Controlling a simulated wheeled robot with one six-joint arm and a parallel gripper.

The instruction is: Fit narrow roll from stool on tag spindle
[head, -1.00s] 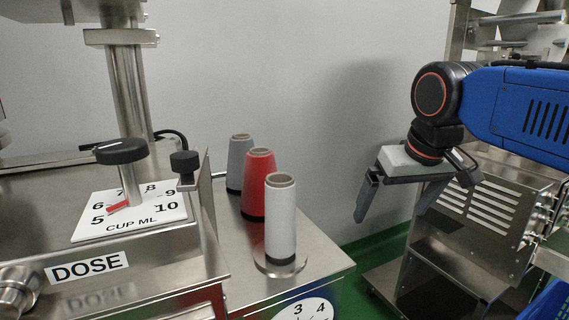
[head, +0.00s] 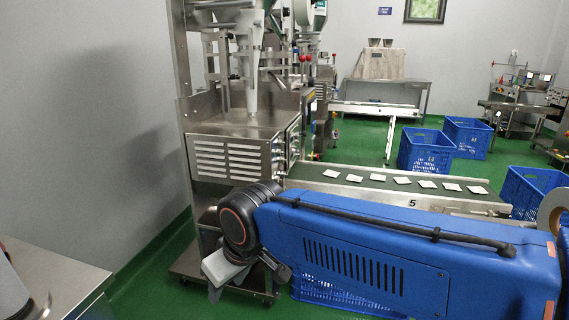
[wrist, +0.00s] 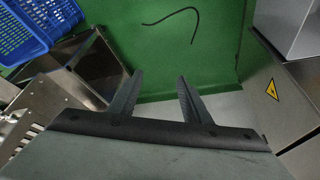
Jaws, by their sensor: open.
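My gripper (head: 228,288) hangs low in front of the steel packing machine in the head view, partly hidden by its own wrist. In the wrist view my gripper (wrist: 160,78) has its two dark fingers spread, with nothing between them, pointing over green floor. A pale ring-shaped roll (head: 553,208) is cut off by the right edge of the head view, far from my gripper. What it rests on is hidden, and I cannot tell whether it is the narrow one. I cannot make out a stool or the tag spindle.
A steel packing machine (head: 235,158) stands behind my arm. A conveyor (head: 330,174) with several white packets runs right. Blue crates (head: 427,150) stand beyond it. A steel worktop (head: 60,280) is at lower left. In the wrist view, a cabinet (wrist: 268,112) is at right.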

